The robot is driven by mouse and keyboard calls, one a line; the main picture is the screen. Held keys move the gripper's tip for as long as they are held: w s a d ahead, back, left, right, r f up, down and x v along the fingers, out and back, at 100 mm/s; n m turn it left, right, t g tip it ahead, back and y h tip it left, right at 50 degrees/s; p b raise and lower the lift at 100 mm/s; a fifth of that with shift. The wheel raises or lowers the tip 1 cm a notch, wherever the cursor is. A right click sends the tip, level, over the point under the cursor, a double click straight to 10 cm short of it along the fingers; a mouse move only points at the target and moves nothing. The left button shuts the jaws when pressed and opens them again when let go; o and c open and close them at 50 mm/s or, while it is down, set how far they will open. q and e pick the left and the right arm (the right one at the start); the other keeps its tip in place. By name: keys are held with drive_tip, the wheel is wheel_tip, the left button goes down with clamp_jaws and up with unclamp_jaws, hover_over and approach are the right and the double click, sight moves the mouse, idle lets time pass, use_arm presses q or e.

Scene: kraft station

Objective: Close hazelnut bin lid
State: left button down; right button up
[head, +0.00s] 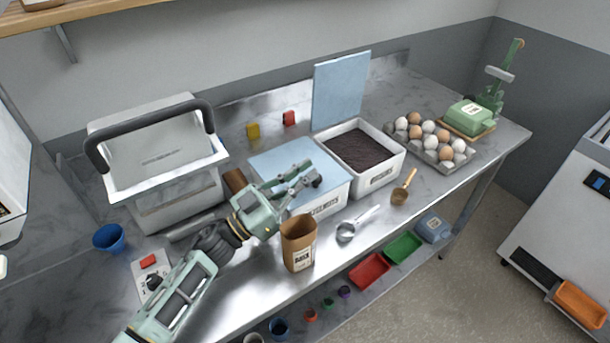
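Two white bins stand side by side on the steel counter. The left bin (322,206) has its light-blue lid (285,160) lying down over its top. The right bin (377,181) is open, with dark contents (361,149) and its light-blue lid (340,90) standing upright at the back. The labels are too small to read, so I cannot tell which bin is for hazelnuts. My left gripper (312,174) is over the left bin's lid, its fingers pointing right; contact and finger gap are unclear. My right gripper is out of view.
A brown paper bag (298,246) and a metal scoop (347,232) stand near the counter's front edge. A white container with a dark handle (160,160) is at left. An egg tray (436,146) and a green device (468,117) are at right.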

use_arm(q)
drive_tip(key=r+p, duration=0.1)
drive_tip(key=s+a+p, duration=0.1)
drive_tip(key=r+p, duration=0.1)
drive_tip(key=shift+s+a+r, duration=0.25)
drive_tip(key=shift+r, duration=0.1)
drive_tip(key=v, duration=0.7)
drive_tip(key=shift+s+a, duration=0.25)
drive_tip(key=shift+a, duration=0.15)
